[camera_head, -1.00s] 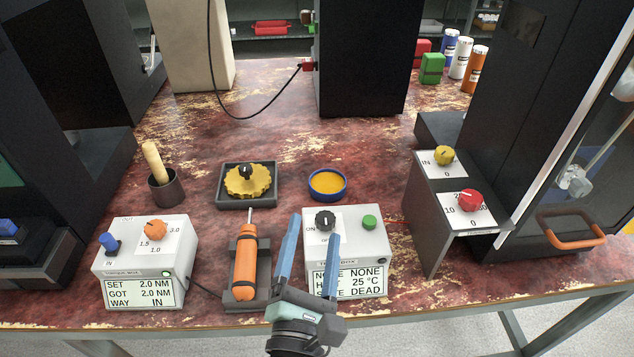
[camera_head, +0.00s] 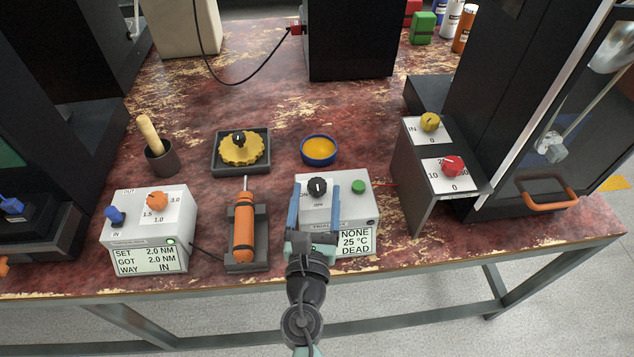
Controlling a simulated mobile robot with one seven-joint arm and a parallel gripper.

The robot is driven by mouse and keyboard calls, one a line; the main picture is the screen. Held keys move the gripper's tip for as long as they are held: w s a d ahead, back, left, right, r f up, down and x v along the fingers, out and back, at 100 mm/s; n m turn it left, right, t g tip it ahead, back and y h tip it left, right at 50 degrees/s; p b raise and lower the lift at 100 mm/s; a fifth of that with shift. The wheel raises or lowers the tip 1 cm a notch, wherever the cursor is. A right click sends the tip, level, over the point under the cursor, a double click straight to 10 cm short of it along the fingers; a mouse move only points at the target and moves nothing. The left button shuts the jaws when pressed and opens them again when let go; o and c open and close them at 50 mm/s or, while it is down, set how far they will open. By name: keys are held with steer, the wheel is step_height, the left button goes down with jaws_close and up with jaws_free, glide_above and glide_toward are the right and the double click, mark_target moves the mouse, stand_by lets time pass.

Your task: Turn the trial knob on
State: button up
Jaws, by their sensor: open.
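The trial box (camera_head: 345,219) is a white box on the front of the table, with a black knob (camera_head: 317,187) and a green button (camera_head: 358,186) on top. The knob sits on a white label with "ON" at its left. The box's screen (camera_head: 356,241) reads NONE, 25 °C and DEAD; its left part is hidden by my gripper. My gripper (camera_head: 327,188) is open, its two blue fingers reaching over the box top, one on each side of the knob in the picture. I cannot tell whether they touch it.
Left of the box, an orange screwdriver (camera_head: 243,235) lies in a dark cradle, beside another white box (camera_head: 150,235) with blue and orange knobs. Behind are a blue bowl (camera_head: 319,151) and a yellow gear (camera_head: 241,149) in a tray. A dark stand (camera_head: 418,180) with yellow and red knobs is right.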

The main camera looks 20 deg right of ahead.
steer(key=shift+x, duration=1.3)
jaws_close()
